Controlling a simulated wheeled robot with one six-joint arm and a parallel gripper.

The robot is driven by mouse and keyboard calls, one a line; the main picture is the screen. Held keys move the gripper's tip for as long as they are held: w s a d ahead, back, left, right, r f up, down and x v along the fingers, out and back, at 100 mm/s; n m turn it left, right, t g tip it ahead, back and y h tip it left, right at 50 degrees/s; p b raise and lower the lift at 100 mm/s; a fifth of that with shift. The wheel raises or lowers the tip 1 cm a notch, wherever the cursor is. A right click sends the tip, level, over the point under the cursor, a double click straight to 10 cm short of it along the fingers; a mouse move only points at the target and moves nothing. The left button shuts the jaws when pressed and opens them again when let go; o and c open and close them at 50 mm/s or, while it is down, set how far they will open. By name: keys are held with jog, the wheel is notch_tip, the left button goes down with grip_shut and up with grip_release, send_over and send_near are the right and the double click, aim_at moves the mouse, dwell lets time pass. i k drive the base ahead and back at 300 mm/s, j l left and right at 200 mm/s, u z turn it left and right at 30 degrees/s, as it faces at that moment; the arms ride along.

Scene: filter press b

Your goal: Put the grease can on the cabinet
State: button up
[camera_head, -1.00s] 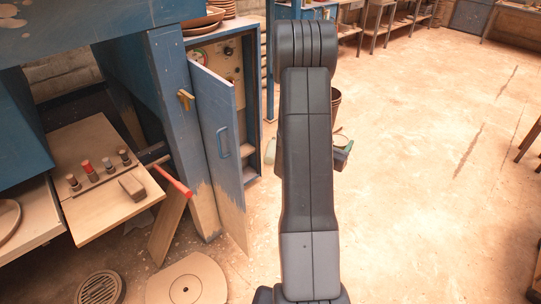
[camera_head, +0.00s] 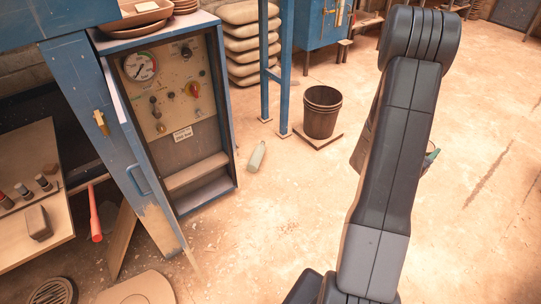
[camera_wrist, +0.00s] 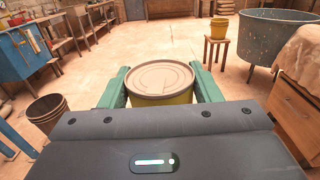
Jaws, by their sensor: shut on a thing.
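The grease can (camera_wrist: 162,96), yellow with a pale round lid, sits between the green fingers of my gripper (camera_wrist: 160,72) in the wrist view. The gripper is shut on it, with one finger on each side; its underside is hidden. In the head view my arm hides the can, and only a bit of green finger (camera_head: 432,157) shows at right. The blue cabinet (camera_head: 228,100) stands at left with its door (camera_head: 135,165) open, showing a gauge panel. My gripper is well to the right of the cabinet, apart from it.
Brown trays (camera_head: 135,14) and stacked plates (camera_head: 186,6) occupy the cabinet top. Sacks (camera_head: 250,45) are behind. Floor at right is clear.

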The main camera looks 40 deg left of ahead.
aim_at(195, 170)
jog(key=i+u, duration=0.25)
jog(key=u, duration=0.15)
jog(key=i+u, duration=0.5)
jog(key=u, duration=0.25)
jog(key=i+l+u, duration=0.2)
jog(key=u, duration=0.2)
jog(key=i+u, duration=0.15)
jog(key=u, duration=0.25)
jog(key=i+l+u, duration=0.1)
jog(key=u, duration=0.3)
jog(key=i+l+u, duration=0.15)
jog(key=u, duration=0.25)
jog(key=i+l+u, duration=0.15)
jog(key=u, duration=0.2)
jog(key=i+l+u, duration=0.3)
jog(key=u, duration=0.15)
